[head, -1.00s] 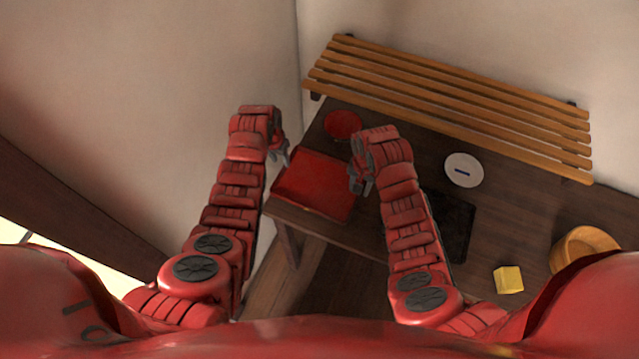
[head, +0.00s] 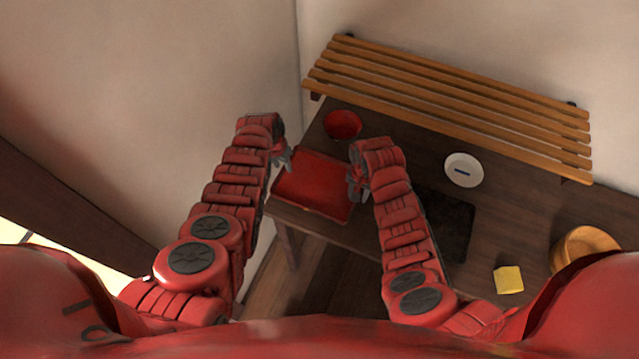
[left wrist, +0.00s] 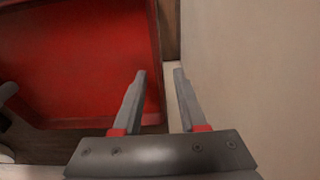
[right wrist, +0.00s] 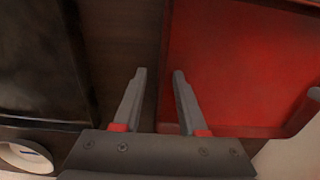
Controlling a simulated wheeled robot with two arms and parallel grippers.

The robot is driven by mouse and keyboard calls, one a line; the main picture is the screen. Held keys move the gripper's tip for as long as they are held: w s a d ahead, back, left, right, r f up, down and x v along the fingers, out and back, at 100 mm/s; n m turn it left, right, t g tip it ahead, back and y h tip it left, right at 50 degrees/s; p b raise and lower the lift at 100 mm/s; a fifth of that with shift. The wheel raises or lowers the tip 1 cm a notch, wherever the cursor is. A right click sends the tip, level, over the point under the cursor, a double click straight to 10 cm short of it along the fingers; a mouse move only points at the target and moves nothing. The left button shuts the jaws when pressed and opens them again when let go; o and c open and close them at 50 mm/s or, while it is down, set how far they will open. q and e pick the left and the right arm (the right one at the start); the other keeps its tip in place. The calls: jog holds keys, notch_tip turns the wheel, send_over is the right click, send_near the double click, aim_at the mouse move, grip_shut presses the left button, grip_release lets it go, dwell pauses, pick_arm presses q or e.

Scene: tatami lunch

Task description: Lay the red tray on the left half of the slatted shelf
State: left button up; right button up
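The red tray (head: 313,188) lies flat on the dark table at its left end. The slatted wooden shelf (head: 450,105) stands behind, along the wall, with its left half bare. My left gripper (head: 282,160) is open at the tray's left side. In the left wrist view, the tray's edge (left wrist: 155,60) appears between the spread fingers (left wrist: 159,72). My right gripper (head: 357,186) is at the tray's right side. In the right wrist view its fingers (right wrist: 159,72) are open, with the tray's edge (right wrist: 168,50) between them in the picture. I cannot tell how deep either rim sits.
A red bowl (head: 342,124) stands behind the tray, close to the shelf. A white plate (head: 463,170) with a blue mark, a black tray (head: 447,228), a yellow block (head: 508,280) and a wooden bowl (head: 583,246) are to the right. A wall closes the left side.

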pick_arm(q)
grip_shut()
pick_arm(e)
grip_shut()
dwell(0.9)
